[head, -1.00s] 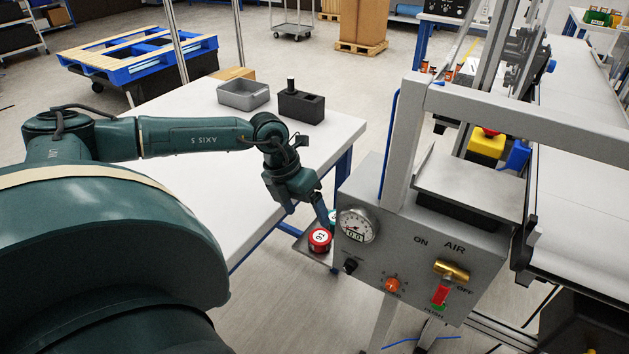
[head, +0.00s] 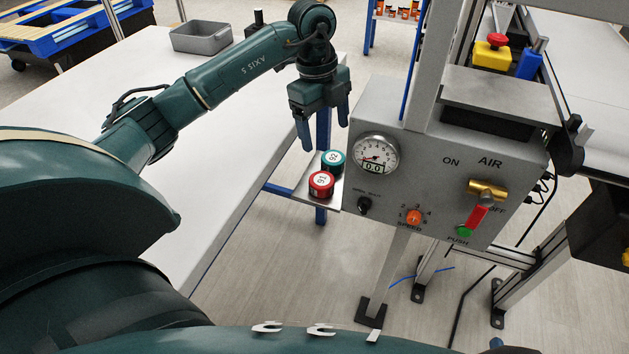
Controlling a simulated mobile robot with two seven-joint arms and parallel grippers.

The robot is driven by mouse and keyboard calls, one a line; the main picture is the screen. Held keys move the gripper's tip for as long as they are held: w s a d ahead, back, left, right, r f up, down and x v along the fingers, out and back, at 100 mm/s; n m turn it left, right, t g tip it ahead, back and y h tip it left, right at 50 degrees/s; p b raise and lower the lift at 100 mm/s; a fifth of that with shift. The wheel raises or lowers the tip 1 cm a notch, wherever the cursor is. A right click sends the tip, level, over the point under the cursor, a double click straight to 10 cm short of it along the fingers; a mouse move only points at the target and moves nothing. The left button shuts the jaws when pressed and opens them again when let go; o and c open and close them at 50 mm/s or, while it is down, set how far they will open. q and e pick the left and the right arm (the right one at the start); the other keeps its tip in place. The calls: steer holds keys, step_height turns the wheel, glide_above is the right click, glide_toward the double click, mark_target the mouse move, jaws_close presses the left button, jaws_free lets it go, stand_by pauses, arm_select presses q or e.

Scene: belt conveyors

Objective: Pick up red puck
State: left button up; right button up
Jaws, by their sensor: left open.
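The red puck (head: 321,185) has a white numbered top and sits on a small metal shelf (head: 331,202) at the left side of the grey control box. A teal puck (head: 333,162) with a white top stands right behind it on the same shelf. My left gripper (head: 325,138) is open and empty, fingers pointing down, above and behind the pucks and apart from them. My right gripper is not in view.
The grey control box (head: 440,165) with a gauge (head: 376,155), knobs and a brass valve stands close to the right of the pucks. A white table (head: 215,150) lies left, with a grey bin (head: 201,36) on it. Open floor shows below the shelf.

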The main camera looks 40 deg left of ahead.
arm_select(q)
steer(key=y, duration=0.1)
glide_above(323, 180)
steer(key=shift+y, duration=0.3)
steer(key=f, duration=0.8)
steer(key=shift+s+d+f+b, duration=0.2)
steer(key=shift+d+f+b, duration=0.1)
steer(key=shift+d+f, duration=0.1)
steer(key=f, duration=0.5)
steer(key=shift+w+a, duration=0.15)
steer(key=shift+a, duration=0.25)
steer(key=shift+f, duration=0.15)
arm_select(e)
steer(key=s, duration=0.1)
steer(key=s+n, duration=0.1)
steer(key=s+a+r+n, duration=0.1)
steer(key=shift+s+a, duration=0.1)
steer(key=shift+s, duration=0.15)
arm_select(q)
steer(key=shift+c, duration=0.3)
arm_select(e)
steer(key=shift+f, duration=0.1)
arm_select(q)
steer(key=c, duration=1)
steer(key=shift+c, duration=0.2)
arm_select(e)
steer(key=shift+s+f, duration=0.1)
